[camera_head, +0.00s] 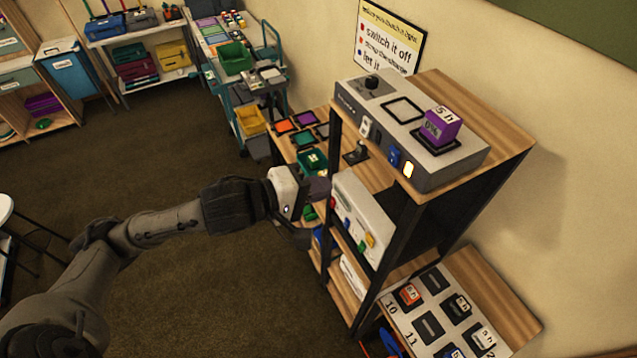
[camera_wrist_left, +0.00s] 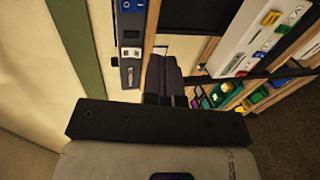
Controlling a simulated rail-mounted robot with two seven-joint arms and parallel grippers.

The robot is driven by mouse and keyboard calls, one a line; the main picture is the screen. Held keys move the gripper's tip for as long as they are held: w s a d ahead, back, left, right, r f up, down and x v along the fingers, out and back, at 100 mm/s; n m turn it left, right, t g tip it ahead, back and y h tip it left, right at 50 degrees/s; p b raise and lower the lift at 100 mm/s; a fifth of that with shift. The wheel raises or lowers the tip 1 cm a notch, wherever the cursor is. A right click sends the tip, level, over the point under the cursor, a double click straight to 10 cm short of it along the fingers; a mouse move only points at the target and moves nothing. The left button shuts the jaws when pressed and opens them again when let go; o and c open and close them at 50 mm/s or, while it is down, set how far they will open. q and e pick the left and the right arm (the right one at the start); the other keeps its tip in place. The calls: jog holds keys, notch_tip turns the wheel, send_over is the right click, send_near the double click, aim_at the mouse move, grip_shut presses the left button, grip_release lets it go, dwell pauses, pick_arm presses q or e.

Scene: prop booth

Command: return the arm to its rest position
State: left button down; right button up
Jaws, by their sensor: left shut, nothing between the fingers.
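My left arm (camera_head: 150,222) reaches in from the lower left in the head view. Its left gripper (camera_head: 318,188) is beside the front of the wooden shelf unit (camera_head: 328,210), partly hidden by its post. In the left wrist view the dark fingers of the left gripper (camera_wrist_left: 163,78) are together and empty. The grey switch box (camera_head: 425,180) stands on top of the shelf with a purple block (camera_head: 441,125) on it. It also shows in the left wrist view (camera_wrist_left: 131,45). My right gripper is not in view.
A white panel with coloured parts (camera_head: 362,217) stands on the shelf close to the gripper. A low shelf at right holds a board with numbered blocks (camera_head: 403,318). A trolley (camera_head: 228,88) and storage shelves stand at the back. The brown floor (camera_head: 120,160) at left is open.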

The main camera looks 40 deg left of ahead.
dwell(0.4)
pick_arm(q)
jog(key=a+f+m+g+y, duration=0.15)
jog(key=a+m+y, duration=0.25)
jog(key=m, duration=0.6)
jog(key=a+f+m+y, duration=0.3)
jog(key=m+y, duration=0.1)
jog(key=m, duration=0.5)
jog(key=s+d+f+n+g+h, duration=0.1)
jog(key=s+d+f+g, duration=0.3)
jog(key=s+f, duration=0.7)
jog(key=s+d+f+n+g+h, duration=0.1)
jog(key=s+d+f+g, duration=0.3)
jog(key=s+f, duration=0.7)
notch_tip(320, 180, down, 3)
jog(key=shift+s+d+r+n+g, duration=0.1)
jog(key=shift+s+d+n+g, duration=0.25)
jog(key=shift+d+n, duration=0.45)
